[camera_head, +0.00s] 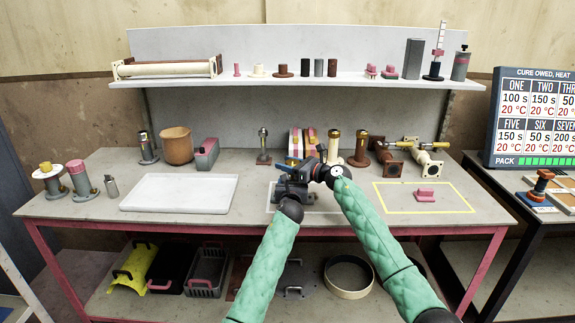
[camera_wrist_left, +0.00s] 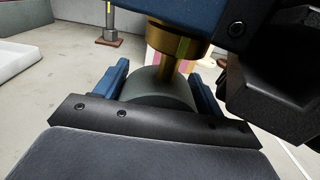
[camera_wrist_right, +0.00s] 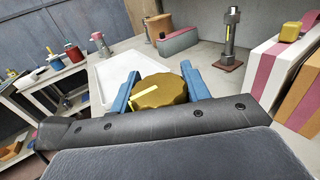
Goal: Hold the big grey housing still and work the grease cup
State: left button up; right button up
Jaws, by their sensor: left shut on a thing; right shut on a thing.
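The big grey housing (camera_wrist_left: 158,88) shows in the left wrist view as a rounded grey body between the blue fingers of my left gripper (camera_wrist_left: 165,85). My left gripper is shut on it, low over the table. The brass grease cup (camera_wrist_left: 178,42) stands on top of the housing on a narrower brass stem. In the right wrist view its ridged round cap (camera_wrist_right: 160,91), with a pale yellow stripe, is between the blue fingers of my right gripper (camera_wrist_right: 161,88), which is shut on it. In the head view my grippers and wrists hide most of the housing and cup.
A white tray (camera_head: 180,205) lies left of the grippers. A yellow-outlined area (camera_head: 400,208) with a pink block (camera_head: 426,195) is to the right. Striped blocks (camera_head: 296,142), a metal post (camera_head: 263,147) and brown flanged pipes (camera_head: 386,160) stand behind, below a loaded shelf (camera_head: 340,83).

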jog(key=o, duration=1)
jog(key=shift+d, duration=0.1)
jog(key=v, duration=1.2)
jog(key=shift+f, duration=0.15)
pick_arm(q)
jog(key=o, duration=1.5)
jog(key=shift+o, duration=0.2)
jog(key=shift+s, duration=0.1)
